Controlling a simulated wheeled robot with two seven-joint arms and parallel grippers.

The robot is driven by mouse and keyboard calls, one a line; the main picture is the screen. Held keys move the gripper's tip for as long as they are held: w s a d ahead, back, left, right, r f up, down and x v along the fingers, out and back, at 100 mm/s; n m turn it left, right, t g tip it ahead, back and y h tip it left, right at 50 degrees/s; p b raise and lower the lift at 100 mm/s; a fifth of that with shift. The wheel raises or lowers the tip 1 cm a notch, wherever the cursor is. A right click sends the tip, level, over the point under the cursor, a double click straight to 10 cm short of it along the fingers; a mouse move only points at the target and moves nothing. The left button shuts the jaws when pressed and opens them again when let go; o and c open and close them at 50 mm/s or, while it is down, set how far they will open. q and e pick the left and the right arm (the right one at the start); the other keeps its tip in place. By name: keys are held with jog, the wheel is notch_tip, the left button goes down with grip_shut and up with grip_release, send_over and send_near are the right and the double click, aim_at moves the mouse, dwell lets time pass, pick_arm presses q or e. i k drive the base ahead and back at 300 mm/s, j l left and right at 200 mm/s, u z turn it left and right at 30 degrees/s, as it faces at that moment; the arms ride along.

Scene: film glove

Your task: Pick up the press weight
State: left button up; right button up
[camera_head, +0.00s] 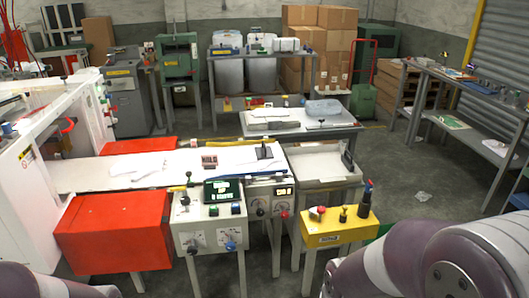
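No object here can be surely told as the press weight. A small dark reddish block (209,161) lies on the white work surface (100,173) of the machine. A black upright piece (264,153) stands at the right end of that surface. Another dark piece (347,158) stands at the right edge of a pale tray table (313,163). My arms show at the lower left and lower right corners, but neither gripper is in view.
A control box (210,238) with knobs and a yellow button box (335,229) stand in front. Red covers (115,231) flank the machine. A grey table (290,122) stands behind and a workbench (470,135) at right. Floor at right is mostly clear.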

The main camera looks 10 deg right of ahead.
aim_at(263, 152)
jog(key=i+l+z, duration=0.1)
jog(key=i+z, duration=0.15)
jog(key=z, duration=0.25)
jog(key=i+z, duration=0.2)
jog(key=z, duration=0.25)
jog(key=i+j+z, duration=0.1)
jog(key=i, duration=0.35)
jog(key=i+j+z, duration=0.1)
jog(key=i+j, duration=0.15)
jog(key=i, duration=0.25)
jog(key=i+j+z, duration=0.1)
jog(key=i, duration=0.35)
jog(key=i+j+z, duration=0.1)
jog(key=i+j, duration=0.3)
